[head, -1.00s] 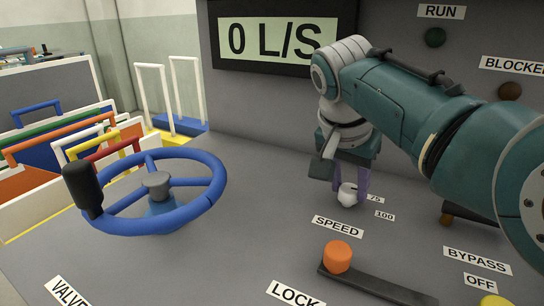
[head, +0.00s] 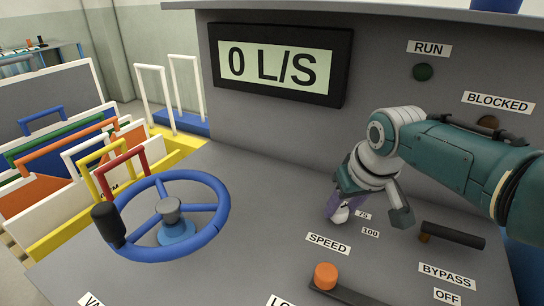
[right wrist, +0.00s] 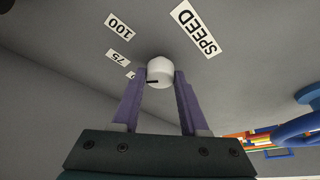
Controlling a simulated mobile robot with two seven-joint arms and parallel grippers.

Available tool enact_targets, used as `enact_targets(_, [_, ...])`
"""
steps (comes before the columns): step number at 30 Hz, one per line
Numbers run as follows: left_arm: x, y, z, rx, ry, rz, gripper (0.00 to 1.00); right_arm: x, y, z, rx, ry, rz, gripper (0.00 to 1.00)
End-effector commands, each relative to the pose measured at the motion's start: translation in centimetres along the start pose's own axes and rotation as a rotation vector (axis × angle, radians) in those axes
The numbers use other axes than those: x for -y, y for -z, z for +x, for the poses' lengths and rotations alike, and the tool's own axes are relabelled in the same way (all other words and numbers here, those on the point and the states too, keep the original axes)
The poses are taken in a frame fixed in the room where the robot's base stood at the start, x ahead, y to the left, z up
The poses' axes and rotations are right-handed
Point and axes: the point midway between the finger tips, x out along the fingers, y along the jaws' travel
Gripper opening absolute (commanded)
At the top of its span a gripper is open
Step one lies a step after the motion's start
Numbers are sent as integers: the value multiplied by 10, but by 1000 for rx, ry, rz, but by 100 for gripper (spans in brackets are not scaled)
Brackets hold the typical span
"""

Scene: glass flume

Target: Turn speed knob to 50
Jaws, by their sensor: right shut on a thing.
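The white speed knob (head: 341,214) sits on the grey console above the SPEED label (head: 328,244). My right gripper (head: 335,208) has its purple fingers around the knob, and its hand is tilted. In the right wrist view the knob (right wrist: 160,70) is held between the two fingertips (right wrist: 160,74). A dark mark on the knob points left there, towards a small label partly hidden by a finger. The 75 label (right wrist: 118,57) and 100 label (right wrist: 118,26) lie further round. The display (head: 273,64) reads 0 L/S. My left gripper is not in view.
A blue handwheel (head: 215,213) with a black handle stands left of the knob. An orange knob (head: 326,275) on a dark slot is in front. A dark lever (head: 453,235) by BYPASS is to the right. RUN and BLOCKED lamps are behind.

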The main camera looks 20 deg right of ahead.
Motion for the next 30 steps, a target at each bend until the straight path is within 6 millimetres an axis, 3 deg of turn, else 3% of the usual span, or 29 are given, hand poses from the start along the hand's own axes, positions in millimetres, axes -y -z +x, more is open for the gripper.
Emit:
enact_targets(15, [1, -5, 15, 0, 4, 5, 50, -4, 1, 2, -2, 165, -401, 0])
enact_targets(30, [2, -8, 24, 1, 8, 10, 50, -4, 1, 1, 1, 228, -554, 0])
